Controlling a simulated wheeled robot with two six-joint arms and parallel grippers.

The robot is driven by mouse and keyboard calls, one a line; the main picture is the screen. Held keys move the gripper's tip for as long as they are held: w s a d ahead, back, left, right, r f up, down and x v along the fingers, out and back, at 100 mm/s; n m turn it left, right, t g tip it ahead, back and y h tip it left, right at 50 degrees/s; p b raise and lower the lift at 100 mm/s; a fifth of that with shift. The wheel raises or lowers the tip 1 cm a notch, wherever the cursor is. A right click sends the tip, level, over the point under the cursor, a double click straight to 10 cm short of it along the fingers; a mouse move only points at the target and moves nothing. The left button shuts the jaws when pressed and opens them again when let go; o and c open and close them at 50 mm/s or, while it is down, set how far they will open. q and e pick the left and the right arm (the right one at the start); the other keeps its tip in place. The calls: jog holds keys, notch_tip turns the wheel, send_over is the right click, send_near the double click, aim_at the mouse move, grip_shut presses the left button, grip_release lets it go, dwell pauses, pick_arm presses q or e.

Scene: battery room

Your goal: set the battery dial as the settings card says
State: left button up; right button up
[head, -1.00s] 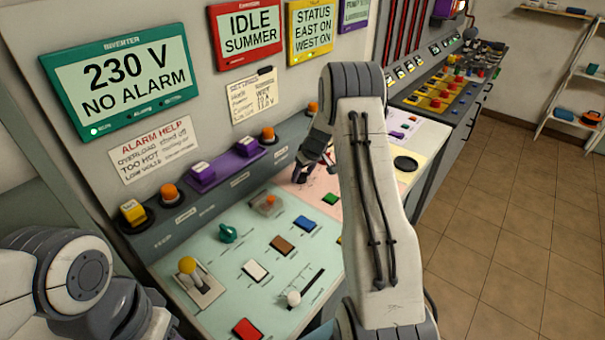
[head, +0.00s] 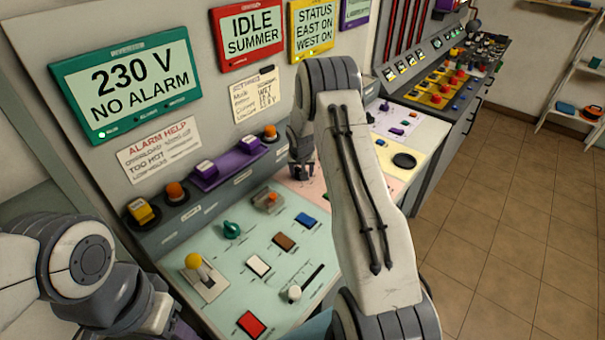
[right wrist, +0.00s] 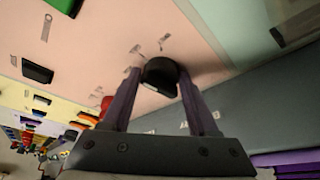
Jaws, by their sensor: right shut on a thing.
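A round black dial (right wrist: 160,72) sits on the pink panel (right wrist: 115,35) in the right wrist view. My right gripper (right wrist: 158,85) is shut on it, with one purple-grey finger on each side. In the head view my right gripper (head: 301,172) is over the pink panel, and my arm hides the dial. The settings card (head: 256,97) is on the grey wall under the red and yellow screens. Its handwriting is small and blurred; one line looks like "WET".
The green panel nearest me carries a yellow-topped lever (head: 196,264), a green knob (head: 231,229), a white slider knob (head: 293,293) and several buttons. A raised ledge with a purple block (head: 229,166) and orange buttons runs behind. The tiled floor (head: 500,210) at right is clear.

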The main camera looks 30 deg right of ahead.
jog(key=m+b, duration=0.1)
jog(key=b, duration=0.2)
jog(key=m+h+b, duration=0.1)
jog(key=m+b, duration=0.1)
jog(key=b, duration=0.2)
jog(key=m+g+b, duration=0.1)
jog(key=m+b, duration=0.1)
jog(key=b, duration=0.1)
jog(key=shift+w+a+f+h, duration=0.3)
jog(key=shift+w+a, duration=0.05)
jog(key=m+b, duration=0.1)
jog(key=m+g+b, duration=0.1)
jog(key=shift+r+m, duration=0.2)
jog(key=shift+m, duration=0.1)
jog(key=shift+w+r+m+g+h+b, duration=0.15)
jog(key=shift+m+g+h, duration=0.1)
jog(key=shift+m, duration=0.35)
jog(key=shift+w+r+m+g+h+b, duration=0.15)
jog(key=shift+m+g, duration=0.1)
jog(key=shift+m, duration=0.35)
jog(key=shift+s+f, duration=0.1)
jog(key=o, duration=1.3)
jog(key=shift+a, duration=0.1)
jog(key=shift+s, duration=0.1)
